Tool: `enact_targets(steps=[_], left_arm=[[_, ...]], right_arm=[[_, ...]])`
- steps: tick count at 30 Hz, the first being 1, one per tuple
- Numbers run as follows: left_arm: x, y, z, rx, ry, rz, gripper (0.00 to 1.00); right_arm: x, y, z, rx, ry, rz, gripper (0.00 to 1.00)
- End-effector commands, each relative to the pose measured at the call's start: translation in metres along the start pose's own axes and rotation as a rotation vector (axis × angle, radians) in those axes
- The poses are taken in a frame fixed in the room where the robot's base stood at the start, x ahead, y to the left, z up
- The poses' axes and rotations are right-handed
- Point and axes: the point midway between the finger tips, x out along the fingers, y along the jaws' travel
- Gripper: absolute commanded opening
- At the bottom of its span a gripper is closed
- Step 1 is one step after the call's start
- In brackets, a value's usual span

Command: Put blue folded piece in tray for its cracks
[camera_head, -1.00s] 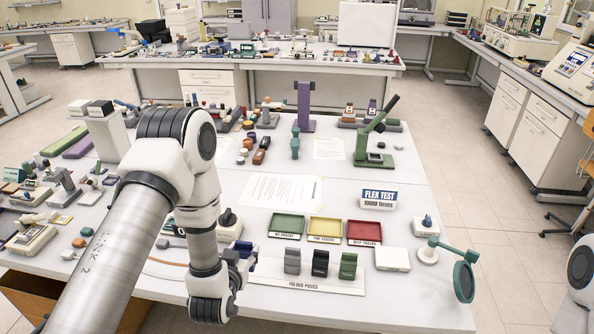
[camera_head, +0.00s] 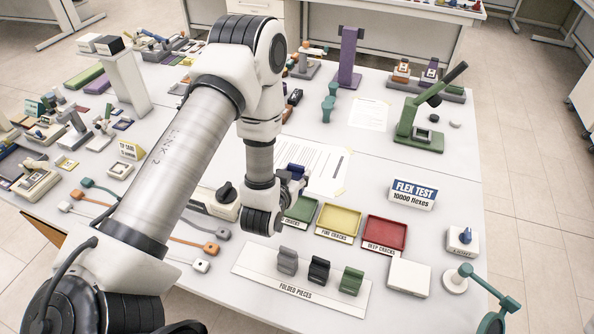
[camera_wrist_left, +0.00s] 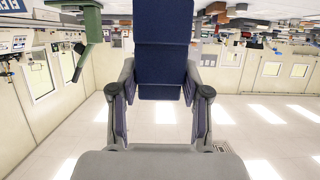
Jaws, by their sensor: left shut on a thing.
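My left gripper (camera_head: 291,180) is shut on the blue folded piece (camera_head: 297,170). In the left wrist view the blue piece (camera_wrist_left: 162,45) is a broad, dark blue block between the two fingers. In the head view my left wrist partly hides the gripper and piece, which appear just behind the green tray (camera_head: 302,208). Right of that tray are the yellow tray (camera_head: 338,220), labelled fine cracks, and the red tray (camera_head: 384,232), labelled deep cracks. All three trays look empty where visible. The green tray's label is partly covered. Cracks on the blue piece cannot be made out.
The folded pieces board (camera_head: 250,262) in front holds a grey piece (camera_head: 288,260), a black piece (camera_head: 319,270) and a green piece (camera_head: 351,280). A white block (camera_head: 409,278) lies right of it. The flex test sign (camera_head: 413,194) and a green press (camera_head: 420,135) stand behind.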

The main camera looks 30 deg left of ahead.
Motion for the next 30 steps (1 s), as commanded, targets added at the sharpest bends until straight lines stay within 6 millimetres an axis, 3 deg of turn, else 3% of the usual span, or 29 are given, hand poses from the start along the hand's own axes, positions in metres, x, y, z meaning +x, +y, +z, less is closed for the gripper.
enact_targets(steps=[5, 18, 30], left_arm=[[0.002, 0.0, 0.007, 0.0, 0.002, 0.0, 0.07], [0.019, 0.0, 0.051, 0.0, 0.001, 0.0, 0.07], [0.02, 0.0, 0.054, 0.0, 0.002, 0.0, 0.07]], right_arm=[[0.008, 0.0, 0.0, 0.0, 0.001, 0.0, 0.6], [0.048, 0.0, 0.0, 0.0, 0.001, 0.0, 0.6], [0.05, 0.0, 0.0, 0.0, 0.001, 0.0, 0.6]])
